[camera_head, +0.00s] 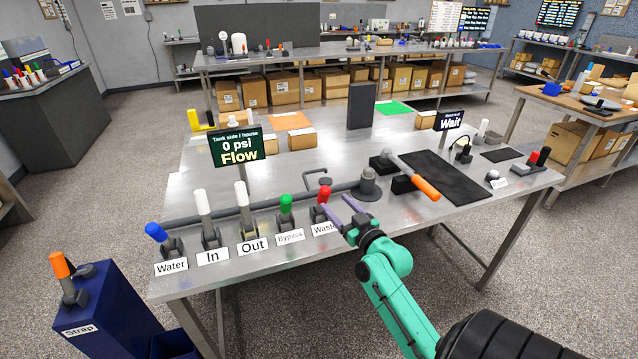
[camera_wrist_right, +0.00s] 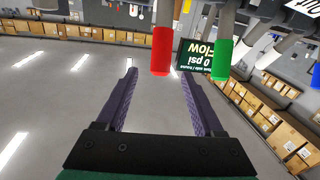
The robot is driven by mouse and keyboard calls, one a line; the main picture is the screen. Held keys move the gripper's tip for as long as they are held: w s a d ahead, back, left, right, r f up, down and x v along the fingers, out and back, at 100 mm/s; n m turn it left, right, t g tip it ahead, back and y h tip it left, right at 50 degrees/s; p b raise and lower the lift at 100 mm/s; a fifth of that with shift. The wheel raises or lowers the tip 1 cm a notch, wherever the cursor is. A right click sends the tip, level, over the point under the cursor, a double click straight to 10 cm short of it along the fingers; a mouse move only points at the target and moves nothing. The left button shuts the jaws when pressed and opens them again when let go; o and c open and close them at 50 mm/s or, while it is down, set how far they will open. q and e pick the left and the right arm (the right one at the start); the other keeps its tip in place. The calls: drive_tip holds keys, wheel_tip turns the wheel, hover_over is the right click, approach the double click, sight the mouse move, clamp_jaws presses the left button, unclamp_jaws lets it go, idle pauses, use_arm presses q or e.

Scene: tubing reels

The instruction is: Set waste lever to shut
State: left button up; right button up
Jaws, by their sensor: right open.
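The waste lever, with a red grip (camera_head: 323,194), stands about upright behind its "Waste" label at the right end of the lever row. In the right wrist view the red grip (camera_wrist_right: 162,50) appears upside down, just past and between the fingertips. My right gripper (camera_head: 338,203) is open, with its purple fingers pointing at the red grip from the right. It also shows in the wrist view (camera_wrist_right: 161,74), with nothing held between the fingers. I cannot tell whether the fingers touch the lever. My left gripper is not in view.
The green bypass lever (camera_head: 286,203) stands close left of the red one, then the white Out lever (camera_head: 241,195), white In lever (camera_head: 202,205) and blue Water lever (camera_head: 156,231). A sign (camera_head: 237,148) reads "0 psi Flow". An orange-handled lever (camera_head: 426,189) lies to the right.

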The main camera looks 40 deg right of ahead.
sight(322, 201)
drive_tip(key=w, duration=0.3)
drive_tip(key=w+d, duration=0.1)
drive_tip(key=w, duration=0.2)
drive_tip(key=w+p, duration=0.1)
drive_tip(key=w, duration=0.2)
drive_tip(key=shift+w+d+f, duration=0.1)
drive_tip(key=shift+w+d, duration=0.15)
drive_tip(key=shift+w, duration=0.15)
clamp_jaws()
idle(0.6)
